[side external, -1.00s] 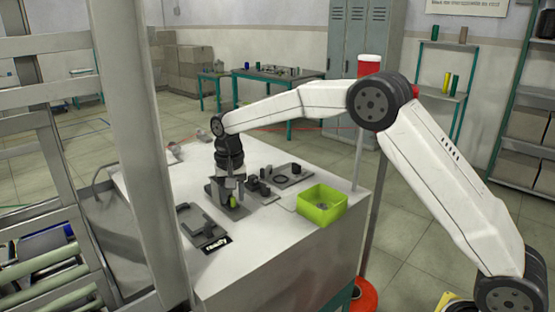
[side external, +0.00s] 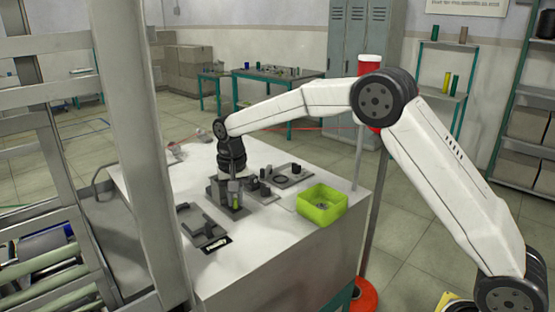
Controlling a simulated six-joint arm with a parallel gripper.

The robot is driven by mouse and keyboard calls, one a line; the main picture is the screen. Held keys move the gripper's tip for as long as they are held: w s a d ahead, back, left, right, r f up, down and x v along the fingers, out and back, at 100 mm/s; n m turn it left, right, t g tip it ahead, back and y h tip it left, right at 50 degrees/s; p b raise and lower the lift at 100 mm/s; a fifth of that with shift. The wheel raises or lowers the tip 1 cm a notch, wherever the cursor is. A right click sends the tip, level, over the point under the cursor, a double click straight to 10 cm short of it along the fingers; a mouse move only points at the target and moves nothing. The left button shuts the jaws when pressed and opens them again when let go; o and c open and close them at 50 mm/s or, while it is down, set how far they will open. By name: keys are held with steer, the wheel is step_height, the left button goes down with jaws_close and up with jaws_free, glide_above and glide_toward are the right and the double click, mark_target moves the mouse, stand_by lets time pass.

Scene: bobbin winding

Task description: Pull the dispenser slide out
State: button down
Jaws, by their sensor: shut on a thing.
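The dispenser (side external: 216,192) is a small dark grey fixture on the white worktop. My gripper (side external: 235,196) points down at its right side, low over the worktop. It is shut on what looks like the dispenser slide, which the fingers mostly hide.
A dark tray-like fixture (side external: 207,234) lies nearer the front left of the worktop (side external: 280,255). A dark plate with small parts (side external: 292,176) and a lime-green bin (side external: 322,205) stand to the right. A grey post (side external: 140,130) and roller conveyor (side external: 45,270) are at left.

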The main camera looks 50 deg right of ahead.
steer(key=shift+s, duration=0.3)
stand_by(0.4)
steer(key=shift+s, duration=0.65)
steer(key=shift+s+a, duration=0.1)
steer(key=shift+s, duration=0.45)
stand_by(0.5)
steer(key=shift+s, duration=0.4)
steer(key=shift+s+a, duration=0.1)
steer(key=shift+s, duration=0.25)
stand_by(0.6)
steer(key=c, duration=0.7)
jaws_free()
